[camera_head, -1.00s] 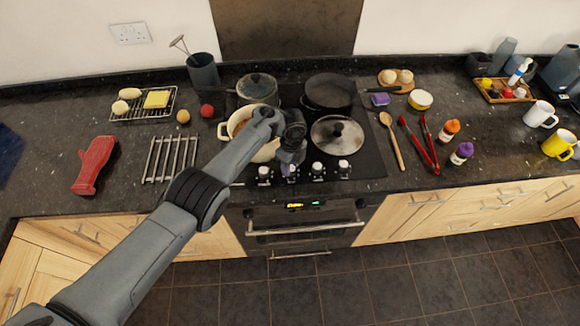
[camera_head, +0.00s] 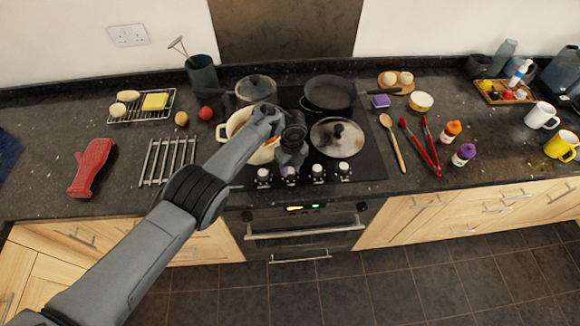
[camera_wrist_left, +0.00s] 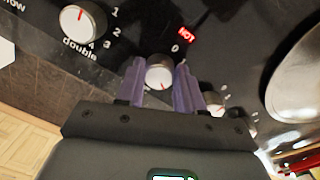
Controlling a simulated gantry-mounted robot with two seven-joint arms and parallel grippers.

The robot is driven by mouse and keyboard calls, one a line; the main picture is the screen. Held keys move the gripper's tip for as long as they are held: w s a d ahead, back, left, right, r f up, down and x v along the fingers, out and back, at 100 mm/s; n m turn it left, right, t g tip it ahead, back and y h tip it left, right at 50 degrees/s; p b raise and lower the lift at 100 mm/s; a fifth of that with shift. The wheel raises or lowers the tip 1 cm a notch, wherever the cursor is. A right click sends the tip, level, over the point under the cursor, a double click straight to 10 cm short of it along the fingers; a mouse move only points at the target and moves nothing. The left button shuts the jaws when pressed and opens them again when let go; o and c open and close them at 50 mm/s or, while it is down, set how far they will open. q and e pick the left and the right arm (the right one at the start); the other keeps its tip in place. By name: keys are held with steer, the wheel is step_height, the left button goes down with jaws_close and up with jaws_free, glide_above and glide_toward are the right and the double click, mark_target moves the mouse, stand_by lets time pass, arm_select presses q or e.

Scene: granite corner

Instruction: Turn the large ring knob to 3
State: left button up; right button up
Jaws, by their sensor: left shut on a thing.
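A row of several white control knobs runs along the hob's front edge. My left gripper (camera_head: 290,168) is at the second knob from the left. In the left wrist view its two purple fingers (camera_wrist_left: 160,70) are shut on the sides of a white knob (camera_wrist_left: 159,74). That knob's red mark points down, away from the printed 0. Its other numbers are hidden or unreadable. Beside it, the knob marked "double" (camera_wrist_left: 83,20) is free and has printed numbers around it. I cannot read which knob is the large ring's. My right gripper is not in view.
A red HOT light (camera_wrist_left: 187,34) glows near the held knob. A cream pot (camera_head: 228,126) stands behind my wrist, and a frying pan (camera_head: 329,93) and a lid (camera_head: 337,137) are on the hob (camera_head: 371,160). The oven handle (camera_head: 305,230) is below.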

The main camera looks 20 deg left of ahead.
mark_target(292, 169)
arm_select(q)
steer(key=o, duration=1)
steer(key=shift+o, duration=0.2)
step_height(292, 169, up, 11)
steer(key=p, duration=0.1)
steer(key=shift+w+d, duration=0.15)
steer(key=shift+w, duration=0.05)
